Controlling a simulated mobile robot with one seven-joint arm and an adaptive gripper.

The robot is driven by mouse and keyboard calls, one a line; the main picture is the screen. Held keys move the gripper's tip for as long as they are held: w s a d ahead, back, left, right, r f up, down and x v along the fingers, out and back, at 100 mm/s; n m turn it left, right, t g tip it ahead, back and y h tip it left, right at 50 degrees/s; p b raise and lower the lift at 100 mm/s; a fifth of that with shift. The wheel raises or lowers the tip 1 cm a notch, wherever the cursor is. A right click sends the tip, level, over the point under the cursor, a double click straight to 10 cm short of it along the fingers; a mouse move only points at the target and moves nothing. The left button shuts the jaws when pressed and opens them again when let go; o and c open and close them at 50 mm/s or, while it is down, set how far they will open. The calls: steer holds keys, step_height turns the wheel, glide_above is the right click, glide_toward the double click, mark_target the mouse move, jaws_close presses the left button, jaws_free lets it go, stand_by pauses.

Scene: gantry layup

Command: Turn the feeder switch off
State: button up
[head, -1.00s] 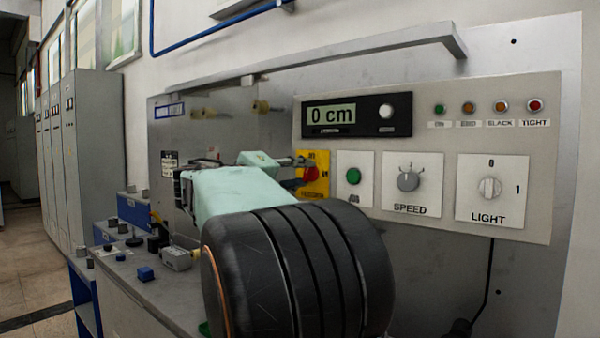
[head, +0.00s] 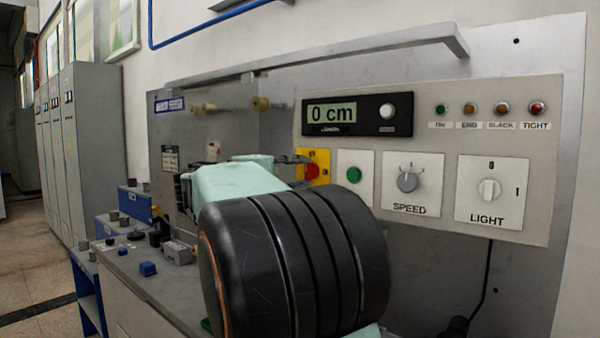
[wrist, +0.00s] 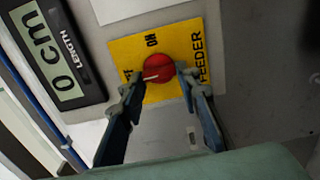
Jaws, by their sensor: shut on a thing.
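The feeder switch is a round red knob (wrist: 158,67) on a yellow plate (wrist: 203,38), marked ON and FEEDER, in the wrist view. My gripper (wrist: 159,82) has a finger on each side of the knob and is shut on it. A pale mark on the knob points left in the wrist view, toward a label partly hidden by a finger. In the head view the knob (head: 311,171) and plate (head: 322,158) show just beyond my arm. The fingertips are small and partly hidden there.
A panel around the switch carries a length display (head: 332,113), a green button (head: 353,174), a SPEED knob (head: 408,180) and a LIGHT knob (head: 489,190). A grey bar (head: 330,57) runs above the panel. A bench with small blocks (head: 148,268) stands at left.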

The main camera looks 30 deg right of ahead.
steer(key=o, duration=1.2)
steer(key=shift+c, duration=0.2)
steer(key=shift+a, duration=0.1)
steer(key=v, duration=1.2)
